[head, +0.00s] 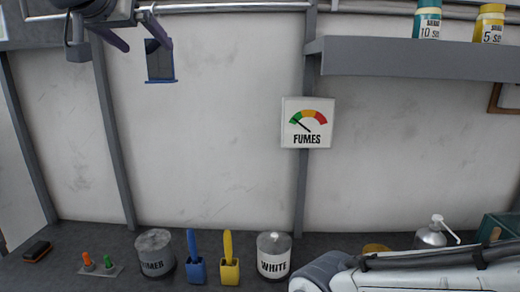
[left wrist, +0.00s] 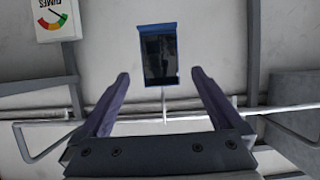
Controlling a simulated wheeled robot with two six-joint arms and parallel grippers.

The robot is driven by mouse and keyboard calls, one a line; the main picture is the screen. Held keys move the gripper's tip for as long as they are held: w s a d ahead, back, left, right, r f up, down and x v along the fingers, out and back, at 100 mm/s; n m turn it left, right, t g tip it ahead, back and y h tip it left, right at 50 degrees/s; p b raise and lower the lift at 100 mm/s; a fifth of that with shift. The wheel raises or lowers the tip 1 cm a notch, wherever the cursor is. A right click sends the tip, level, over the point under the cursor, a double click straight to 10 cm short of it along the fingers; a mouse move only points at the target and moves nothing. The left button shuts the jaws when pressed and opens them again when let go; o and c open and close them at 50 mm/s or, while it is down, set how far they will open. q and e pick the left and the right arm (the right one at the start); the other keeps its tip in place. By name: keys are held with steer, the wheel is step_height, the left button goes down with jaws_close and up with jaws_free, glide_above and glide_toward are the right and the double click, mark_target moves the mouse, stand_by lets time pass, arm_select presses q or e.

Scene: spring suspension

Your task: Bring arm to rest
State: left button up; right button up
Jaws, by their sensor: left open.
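My left gripper (head: 146,46) is at the top left of the head view, just under the rail, with its two dark purple fingers spread. In the left wrist view the fingers (left wrist: 160,75) are open with nothing between their tips. A dark panel with a blue frame (head: 160,64) hangs close by the gripper. In the left wrist view the panel (left wrist: 158,55) shows beyond the fingertips, with a thin pale line running from it towards the rail. I cannot tell the gap in depth. My right gripper is not in view; a white arm of mine lies across the lower right.
The bench holds a brush (head: 37,251), a grey tin (head: 155,254), blue (head: 196,268) and yellow (head: 229,270) brush holders, a white tin (head: 274,256) and a pump bottle (head: 431,236). A rail (head: 230,7), shelf (head: 420,58) and fumes gauge (head: 307,122) are on the wall.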

mark_target(159, 58)
arm_select(q)
steer(key=p+x, duration=0.1)
steer(key=x, duration=0.7)
steer(key=shift+w+f+p, duration=0.1)
steer(key=shift+p, duration=0.2)
